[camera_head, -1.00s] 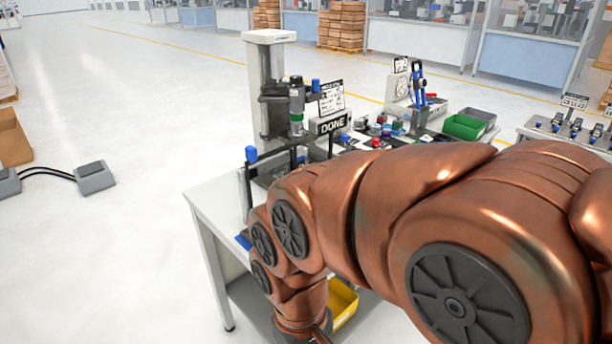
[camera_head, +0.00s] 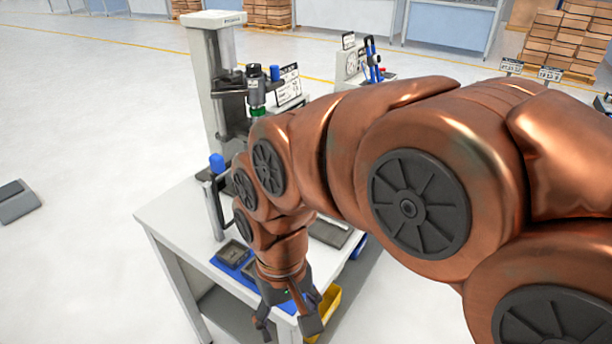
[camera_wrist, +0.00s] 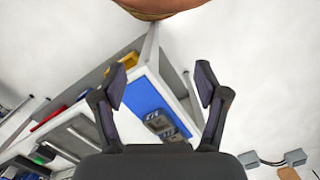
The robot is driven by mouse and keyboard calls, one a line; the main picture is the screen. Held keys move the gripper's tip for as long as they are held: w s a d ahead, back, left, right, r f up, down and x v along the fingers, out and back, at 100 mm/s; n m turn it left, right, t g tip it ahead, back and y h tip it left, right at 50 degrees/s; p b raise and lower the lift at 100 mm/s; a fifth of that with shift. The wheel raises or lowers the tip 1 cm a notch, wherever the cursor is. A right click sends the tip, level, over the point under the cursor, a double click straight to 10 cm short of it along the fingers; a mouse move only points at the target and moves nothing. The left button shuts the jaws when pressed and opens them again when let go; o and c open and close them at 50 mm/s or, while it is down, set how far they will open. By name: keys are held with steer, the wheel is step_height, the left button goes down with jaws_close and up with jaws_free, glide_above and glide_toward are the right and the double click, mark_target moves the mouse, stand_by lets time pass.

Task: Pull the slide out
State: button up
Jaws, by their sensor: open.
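A grey press (camera_head: 215,75) stands on the white table (camera_head: 165,212) in the head view. No part can be told for certain as the slide; my arm hides much of the press's lower part. My gripper (camera_head: 287,322) is open and empty, hanging at the table's near edge. In the wrist view my gripper (camera_wrist: 160,84) has its fingers spread with nothing between the tips. A blue mat (camera_wrist: 147,96) lies on the table beyond them, with dark trays (camera_wrist: 163,124) on it.
A yellow bin (camera_head: 326,308) sits low under the table. A blue-knobbed post (camera_head: 217,165) stands near the press. A gauge stand (camera_head: 350,65) is behind my arm. Open floor (camera_head: 80,130) lies left of the table.

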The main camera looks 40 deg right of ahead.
steer(key=shift+o, duration=0.8)
steer(key=w+d+r+m+t+y, duration=0.1)
steer(key=w+r+m, duration=0.1)
steer(key=w+m, duration=0.5)
steer(key=w, duration=0.5)
steer(key=shift+w+d+b, duration=0.35)
steer(key=shift+w+d, duration=0.05)
steer(key=w+d+m+t+b, duration=0.1)
steer(key=w+d+m+t, duration=0.2)
steer(key=w+d+m, duration=1.4)
steer(key=w+d+f+m+t, duration=0.25)
steer(key=w+d+m, duration=0.3)
steer(key=d, duration=0.55)
steer(key=shift+m+g, duration=0.35)
steer(key=x, duration=0.7)
steer(key=shift+s+f+p, duration=0.1)
steer(key=shift+f+p, duration=0.3)
steer(key=shift+f, duration=0.05)
steer(key=shift+c, duration=0.4)
